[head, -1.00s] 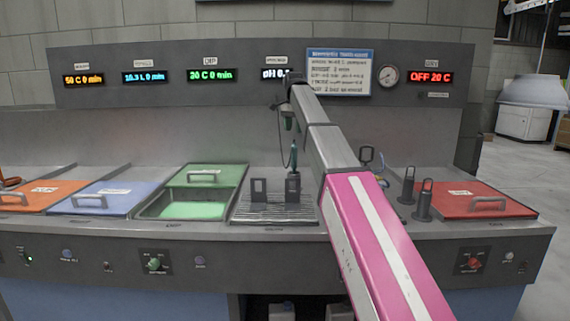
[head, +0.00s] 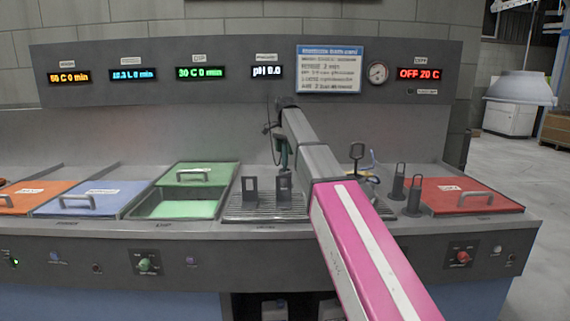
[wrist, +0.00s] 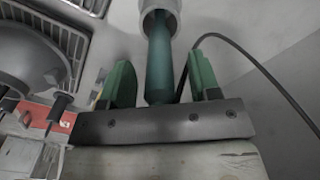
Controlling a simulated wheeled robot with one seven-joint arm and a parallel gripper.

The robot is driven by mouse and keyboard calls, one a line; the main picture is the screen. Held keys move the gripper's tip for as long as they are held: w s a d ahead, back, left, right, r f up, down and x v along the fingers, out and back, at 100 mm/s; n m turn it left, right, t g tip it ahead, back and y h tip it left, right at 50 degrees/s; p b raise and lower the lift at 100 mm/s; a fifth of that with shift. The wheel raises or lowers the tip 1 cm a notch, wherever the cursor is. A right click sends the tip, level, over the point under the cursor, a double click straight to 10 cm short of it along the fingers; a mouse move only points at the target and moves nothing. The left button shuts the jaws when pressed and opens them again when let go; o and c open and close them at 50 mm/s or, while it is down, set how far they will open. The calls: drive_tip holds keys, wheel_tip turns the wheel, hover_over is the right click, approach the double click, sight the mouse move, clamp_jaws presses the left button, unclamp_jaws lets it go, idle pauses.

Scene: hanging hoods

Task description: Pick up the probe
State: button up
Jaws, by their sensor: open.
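The probe (wrist: 160,62) is a teal cylinder with a pale grey collar at its top in the wrist view. It lies between the two green fingers of my gripper (wrist: 162,80), with a visible gap on either side. The gripper is open and not closed on it. A dark cable curves away to the right of the probe. In the head view the probe (head: 284,156) shows small and teal behind my arm, above the ribbed drain board (head: 262,208). My arm hides part of the gripper there.
Two dark upright brackets (head: 251,190) stand on the drain board. A green-lidded tank (head: 190,205) is to its left, with blue and orange lids beyond. Dark upright handles (head: 414,196) and a red lid (head: 472,197) are at right. The panel wall stands behind.

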drive_tip(key=shift+f, duration=0.35)
clamp_jaws()
drive_tip(key=shift+r, duration=0.1)
